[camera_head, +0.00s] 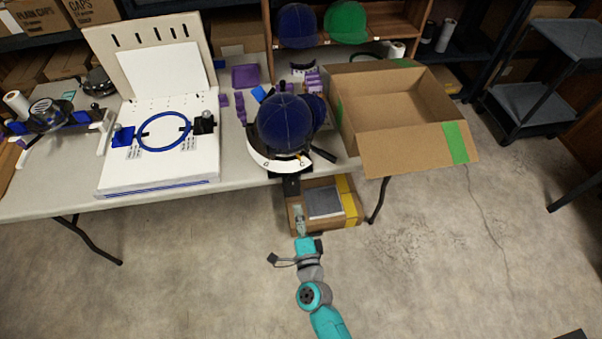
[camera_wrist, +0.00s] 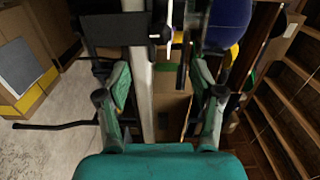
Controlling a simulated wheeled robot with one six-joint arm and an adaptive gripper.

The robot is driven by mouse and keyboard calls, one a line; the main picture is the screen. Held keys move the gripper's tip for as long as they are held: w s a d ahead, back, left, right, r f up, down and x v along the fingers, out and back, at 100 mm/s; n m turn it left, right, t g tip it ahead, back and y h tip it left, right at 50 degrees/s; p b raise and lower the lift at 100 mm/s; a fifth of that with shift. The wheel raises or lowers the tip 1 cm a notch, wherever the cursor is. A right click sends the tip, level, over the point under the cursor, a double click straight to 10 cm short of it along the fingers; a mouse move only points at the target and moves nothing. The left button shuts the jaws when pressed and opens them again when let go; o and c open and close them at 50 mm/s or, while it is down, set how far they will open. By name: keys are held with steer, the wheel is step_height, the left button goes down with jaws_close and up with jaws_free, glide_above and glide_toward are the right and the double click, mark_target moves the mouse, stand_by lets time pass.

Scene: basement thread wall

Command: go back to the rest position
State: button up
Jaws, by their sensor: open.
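My gripper (camera_head: 299,221) is in front of the table's front edge, at the lower middle of the head view, with my teal arm reaching up to it from below. In the head view it overlaps a cardboard box on the floor. In the wrist view its two teal fingers stand apart and my gripper (camera_wrist: 158,82) is open, with nothing held between them. A navy cap (camera_head: 284,124) sits on a white curved cap holder (camera_head: 264,160) at the table edge, just beyond my gripper. The cap also shows at the top of the wrist view (camera_wrist: 228,24).
The table (camera_head: 60,195) holds a white machine with a blue hoop (camera_head: 164,132), purple blocks (camera_head: 245,76) and an open cardboard box (camera_head: 395,100) at right. A floor box (camera_head: 347,208) lies under the front edge. A grey cart (camera_head: 530,100) stands at right. Bare concrete floor is free in front.

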steer(key=s+d+r+n+h, duration=0.2)
steer(key=s+d+n, duration=0.5)
steer(key=s+d, duration=1.1)
steer(key=s+d+r+n+g+h, duration=0.1)
steer(key=s+d+r+n, duration=0.1)
steer(key=s+r, duration=0.5)
steer(key=s+d+r+n+g+h, duration=0.1)
steer(key=s+r+n, duration=0.4)
steer(key=s, duration=0.8)
step_height(320, 180, up, 3)
steer(key=shift+d+r+g+h, duration=0.15)
steer(key=shift+d+g+h, duration=0.25)
steer(key=shift+d, duration=0.7)
